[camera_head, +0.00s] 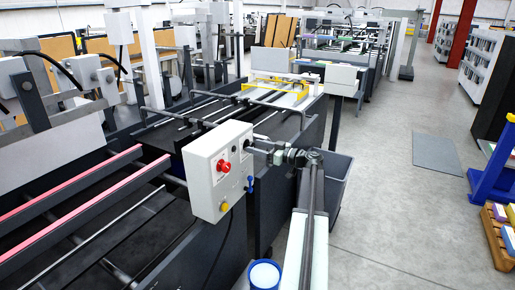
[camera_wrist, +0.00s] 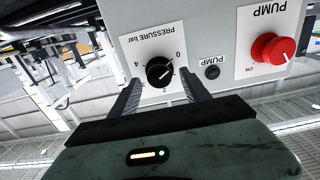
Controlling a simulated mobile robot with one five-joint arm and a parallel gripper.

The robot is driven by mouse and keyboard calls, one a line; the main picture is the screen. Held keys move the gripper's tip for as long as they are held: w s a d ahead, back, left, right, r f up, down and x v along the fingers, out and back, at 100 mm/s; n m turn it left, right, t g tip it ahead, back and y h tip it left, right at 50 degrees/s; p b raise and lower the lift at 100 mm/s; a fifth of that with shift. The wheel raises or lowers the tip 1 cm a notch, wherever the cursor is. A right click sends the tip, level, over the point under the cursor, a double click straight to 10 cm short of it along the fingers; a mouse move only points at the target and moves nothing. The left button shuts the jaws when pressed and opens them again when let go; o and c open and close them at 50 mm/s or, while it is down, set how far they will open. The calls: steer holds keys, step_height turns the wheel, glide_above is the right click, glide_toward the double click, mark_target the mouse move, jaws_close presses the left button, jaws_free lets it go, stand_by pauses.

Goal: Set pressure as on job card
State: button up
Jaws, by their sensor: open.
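The black pressure knob (camera_wrist: 160,71) sits on a white dial plate (camera_wrist: 133,48) marked "PRESSURE bar" with 0, 2 and 4, upside down in the wrist view. A pale mark shows on the knob, but its exact reading is too small to tell. My gripper (camera_wrist: 162,82) is open, its two dark fingers on either side of the knob, tips near its lower edge; I cannot tell whether they touch it. In the head view my gripper (camera_head: 253,148) is at the right side of the grey control box (camera_head: 205,176). No readable job card shows.
A red pump knob (camera_wrist: 273,50) and a small black button (camera_wrist: 212,72) share the panel. Machine rails (camera_head: 80,205) lie left; a grey bin (camera_head: 333,180) stands right. The floor beyond is open.

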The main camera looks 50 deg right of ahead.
steer(key=shift+w, duration=0.1)
steer(key=c, duration=1)
jaws_close()
steer(key=shift+m, duration=0.3)
steer(key=m, duration=0.4)
steer(key=shift+m, duration=0.4)
steer(key=m, duration=0.6)
steer(key=shift+d+f, duration=0.15)
steer(key=shift+m, duration=0.3)
